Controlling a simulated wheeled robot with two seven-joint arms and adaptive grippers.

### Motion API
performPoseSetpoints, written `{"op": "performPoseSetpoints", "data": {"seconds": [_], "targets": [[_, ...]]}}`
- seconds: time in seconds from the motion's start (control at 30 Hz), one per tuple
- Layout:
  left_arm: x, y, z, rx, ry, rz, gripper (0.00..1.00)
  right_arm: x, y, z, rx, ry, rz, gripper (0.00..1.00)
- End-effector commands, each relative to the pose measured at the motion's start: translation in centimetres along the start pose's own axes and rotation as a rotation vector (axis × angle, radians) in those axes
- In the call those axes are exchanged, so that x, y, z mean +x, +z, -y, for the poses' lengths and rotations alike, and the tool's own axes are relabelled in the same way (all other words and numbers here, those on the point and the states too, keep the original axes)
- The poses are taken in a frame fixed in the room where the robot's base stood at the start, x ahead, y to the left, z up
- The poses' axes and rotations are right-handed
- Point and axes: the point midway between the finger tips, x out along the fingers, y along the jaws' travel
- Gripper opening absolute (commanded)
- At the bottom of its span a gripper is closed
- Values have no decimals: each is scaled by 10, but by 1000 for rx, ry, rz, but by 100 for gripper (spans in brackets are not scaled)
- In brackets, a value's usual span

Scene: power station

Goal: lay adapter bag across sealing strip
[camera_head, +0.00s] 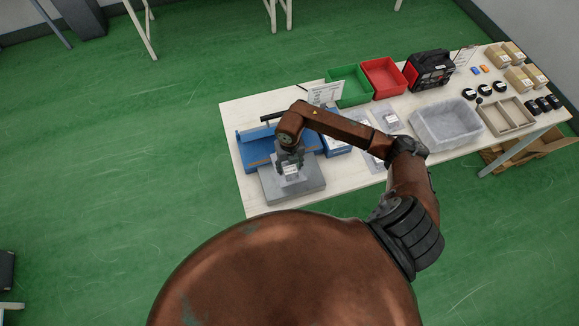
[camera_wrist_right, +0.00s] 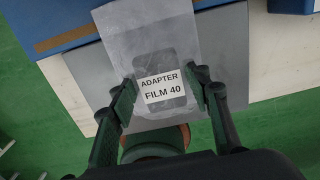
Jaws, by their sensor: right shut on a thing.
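My right gripper (camera_wrist_right: 165,90) is shut on the bag, with one finger at each side of the label. In the head view my right gripper (camera_head: 290,163) is over the grey plate (camera_head: 310,188) in front of the blue sealer (camera_head: 252,146). The brown sealing strip (camera_wrist_right: 78,38) runs along the sealer's edge. The bag's far end reaches over the strip's line in the wrist view; contact cannot be told. My left gripper is not in view.
Green (camera_head: 344,85) and red (camera_head: 384,76) trays stand at the table's back, with a red-black machine (camera_head: 428,70) beside them. A clear bin (camera_head: 445,125) stands to the right. More bags (camera_head: 386,119) lie beside my right arm.

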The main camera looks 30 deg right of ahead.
Motion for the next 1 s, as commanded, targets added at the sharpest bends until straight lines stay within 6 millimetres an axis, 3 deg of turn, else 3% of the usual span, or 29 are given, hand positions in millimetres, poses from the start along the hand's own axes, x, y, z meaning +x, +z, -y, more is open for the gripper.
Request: {"op": "performPoseSetpoints", "data": {"seconds": [0.07, 0.1, 0.33, 0.73, 1.0], "targets": [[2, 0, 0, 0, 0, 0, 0, 3, 0, 0, 0, 0, 0, 18], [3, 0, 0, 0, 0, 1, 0, 4, 0, 0, 0, 0, 0, 45], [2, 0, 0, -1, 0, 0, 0, 2, 0, 0, 0, 0, 0, 61], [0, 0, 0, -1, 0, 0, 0, -5, 1, 0, -1, 0, 2, 62], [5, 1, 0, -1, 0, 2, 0, -54, 1, 0, -3, -1, 5, 62]]}}
